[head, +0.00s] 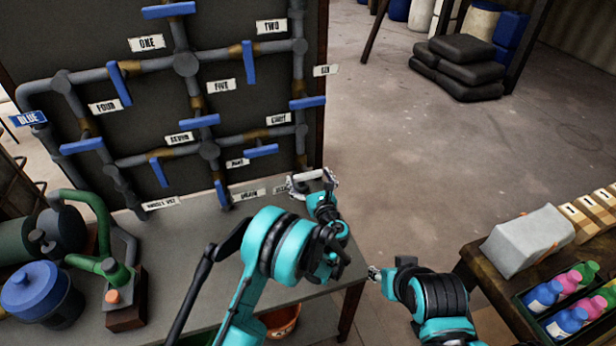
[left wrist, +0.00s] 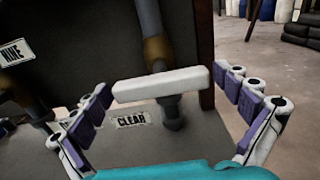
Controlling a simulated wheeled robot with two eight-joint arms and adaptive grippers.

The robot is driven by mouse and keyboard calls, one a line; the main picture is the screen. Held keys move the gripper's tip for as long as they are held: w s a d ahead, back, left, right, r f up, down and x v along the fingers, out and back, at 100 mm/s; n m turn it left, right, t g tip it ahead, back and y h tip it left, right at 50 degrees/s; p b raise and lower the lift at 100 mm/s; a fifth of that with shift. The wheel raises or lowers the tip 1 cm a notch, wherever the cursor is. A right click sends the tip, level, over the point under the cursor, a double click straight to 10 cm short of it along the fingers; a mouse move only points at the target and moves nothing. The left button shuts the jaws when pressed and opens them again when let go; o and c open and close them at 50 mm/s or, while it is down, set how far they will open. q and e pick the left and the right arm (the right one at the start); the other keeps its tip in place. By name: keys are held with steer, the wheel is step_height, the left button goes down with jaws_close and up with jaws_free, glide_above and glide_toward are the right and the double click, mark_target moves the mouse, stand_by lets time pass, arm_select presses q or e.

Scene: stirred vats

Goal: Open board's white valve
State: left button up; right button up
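The board's white valve has a white bar handle (left wrist: 160,83), seen lying roughly crosswise on a grey pipe in the left wrist view. A label reading CLEAR (left wrist: 131,120) is just below it. My left gripper (head: 312,182) is at the board's lower right corner in the head view. Its purple-padded fingers are spread wide in the left wrist view, one beyond each end of the handle; I cannot tell whether they touch it. In the head view the gripper and handle blend together. My right gripper (head: 375,273) is low, away from the board; its fingers are too small to read.
The dark board (head: 232,105) carries grey pipes and several blue valve handles, such as one near FIVE (head: 249,62). A grey table (head: 190,235) bears a blue-lidded pot (head: 42,290) and green pump. A crate of bottles (head: 530,318) stands at right. Floor between is clear.

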arm_select(q)
steer(key=c, duration=0.9)
steer(key=shift+n, duration=0.3)
steer(key=n, duration=0.3)
steer(key=shift+n, duration=0.3)
steer(key=n, duration=1.3)
steer(key=shift+n, duration=0.3)
